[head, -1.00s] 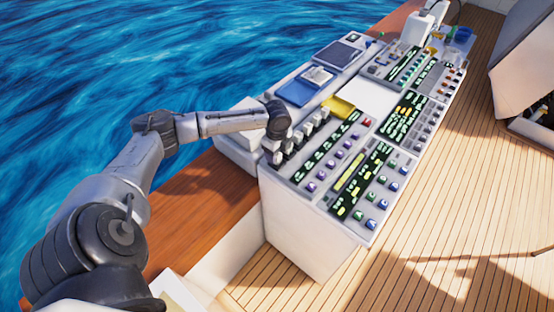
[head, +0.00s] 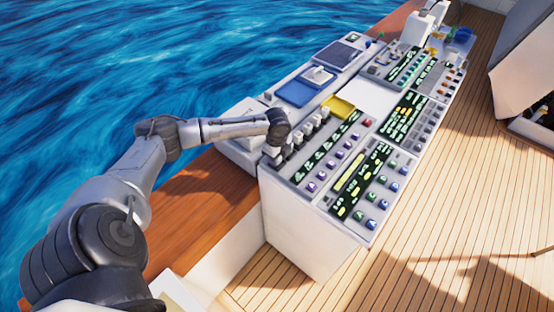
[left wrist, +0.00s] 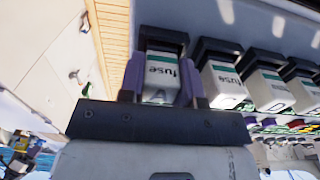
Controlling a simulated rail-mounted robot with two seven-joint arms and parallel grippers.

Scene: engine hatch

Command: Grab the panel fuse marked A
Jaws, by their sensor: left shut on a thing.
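The fuse marked A (left wrist: 161,76) is a white block with a green stripe, the word "fuse" and a faint A, with a black part at its far end. My left gripper (left wrist: 160,92) has its purple-grey fingers on both sides of it and is shut on it. In the head view my left gripper (head: 274,154) is at the near-left end of the fuse row, and the wrist hides the held fuse there. Similar fuses (left wrist: 222,82) stand beside it in the row. I cannot tell whether the held fuse is fully seated. My right gripper is not in view.
The white console (head: 305,228) carries several rows of buttons and dark label strips. A yellow item (head: 340,106), a white sheet (head: 371,98) and a blue tray (head: 296,93) lie beyond the fuses. Wooden deck (head: 430,230) is open on the right; water is on the left.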

